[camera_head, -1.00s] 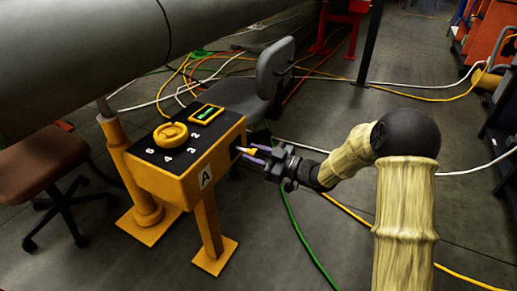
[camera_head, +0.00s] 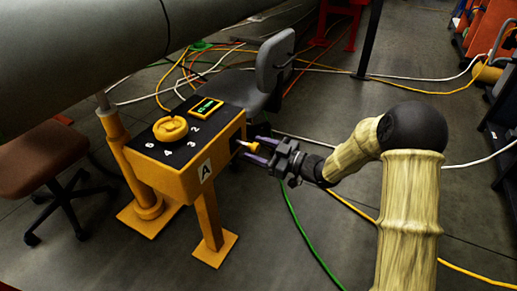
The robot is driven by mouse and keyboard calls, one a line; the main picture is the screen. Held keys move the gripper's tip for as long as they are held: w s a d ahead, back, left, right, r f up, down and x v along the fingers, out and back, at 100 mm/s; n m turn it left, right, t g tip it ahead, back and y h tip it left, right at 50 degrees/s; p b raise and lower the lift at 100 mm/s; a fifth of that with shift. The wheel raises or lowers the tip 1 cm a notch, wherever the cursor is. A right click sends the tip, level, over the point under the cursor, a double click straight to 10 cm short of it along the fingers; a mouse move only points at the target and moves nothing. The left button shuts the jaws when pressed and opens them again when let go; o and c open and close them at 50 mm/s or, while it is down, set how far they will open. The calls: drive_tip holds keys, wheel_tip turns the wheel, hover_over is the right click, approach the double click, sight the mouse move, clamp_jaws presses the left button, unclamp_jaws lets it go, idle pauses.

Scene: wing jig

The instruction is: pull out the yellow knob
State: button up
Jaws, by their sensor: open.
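The yellow box (camera_head: 175,182) stands on a yellow post, with a dark top and an "A" label on its side. A small yellow knob (camera_head: 254,147) sticks out from the box's right face on a short pale shaft. A larger round yellow dial (camera_head: 171,130) is on top, among white numbers. My gripper (camera_head: 257,148) is open, pointing left at the right face, its purple fingers apart on either side of the small knob. Whether a finger touches the knob is too small to tell.
A small green-lit display (camera_head: 206,106) is on the box top. A grey chair (camera_head: 268,75) stands behind, and a brown stool (camera_head: 40,160) is at the left. A large grey cylinder (camera_head: 110,40) hangs over the back left. Cables (camera_head: 300,235) cross the floor.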

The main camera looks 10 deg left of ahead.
drive_tip(key=p+v, duration=0.5)
drive_tip(key=v, duration=1.2)
drive_tip(key=shift+d, duration=0.1)
drive_tip(key=w+d+r+m+t+h+p, duration=0.2)
drive_tip(key=d+r+m+t+h+p, duration=0.2)
drive_tip(key=d+m+h, duration=0.8)
drive_tip(key=s+d+r+m+g+h+p, duration=0.1)
drive_tip(key=s+r+m+g+h, duration=0.15)
drive_tip(key=s, duration=0.65)
drive_tip(key=s+r+m+g+h+p, duration=0.1)
drive_tip(key=s+m+g+h, duration=0.2)
drive_tip(key=s, duration=0.6)
wheel_tip(320, 180, up, 38)
drive_tip(key=p, duration=3.8)
drive_tip(key=shift+s, duration=0.4)
